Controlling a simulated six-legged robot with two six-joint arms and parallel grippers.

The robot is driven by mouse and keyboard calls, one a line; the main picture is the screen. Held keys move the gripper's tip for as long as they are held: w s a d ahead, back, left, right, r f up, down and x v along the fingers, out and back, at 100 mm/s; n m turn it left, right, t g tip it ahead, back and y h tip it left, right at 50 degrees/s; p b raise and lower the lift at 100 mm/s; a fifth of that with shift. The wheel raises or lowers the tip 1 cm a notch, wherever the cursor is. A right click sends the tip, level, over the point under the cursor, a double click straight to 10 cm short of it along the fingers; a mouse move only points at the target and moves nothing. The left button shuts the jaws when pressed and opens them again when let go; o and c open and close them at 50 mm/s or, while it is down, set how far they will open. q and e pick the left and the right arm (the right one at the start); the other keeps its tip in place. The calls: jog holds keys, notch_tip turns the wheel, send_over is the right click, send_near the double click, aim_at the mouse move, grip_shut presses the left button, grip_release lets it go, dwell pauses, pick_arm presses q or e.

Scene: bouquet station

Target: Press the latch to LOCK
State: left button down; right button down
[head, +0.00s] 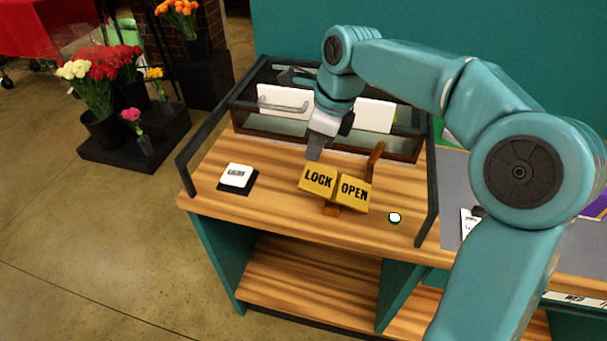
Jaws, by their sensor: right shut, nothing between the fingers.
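The latch is a yellow two-sided rocker on the wooden counter. Its left plate reads LOCK (318,180) and its right plate reads OPEN (353,191). The two plates meet at an angle over a small wooden base (331,209). My right gripper (314,154) points down just behind the LOCK plate, its fingers shut and empty. I cannot tell whether the fingertips touch the plate. My left gripper is not in view.
Dark rails (432,190) frame the counter (270,205). A white device (237,175) sits at left, a small white-and-green button (394,217) at right. Behind stands a case with white handled panels (284,107). A brown wooden lever (375,160) rises behind OPEN. Flowers (90,85) stand far left.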

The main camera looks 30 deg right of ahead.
aim_at(300, 183)
jog(key=x, duration=0.8)
jog(key=shift+w+f, duration=0.15)
jog(key=shift+w+a+f, duration=0.1)
jog(key=shift+a+f, duration=0.05)
jog(key=shift+f, duration=0.1)
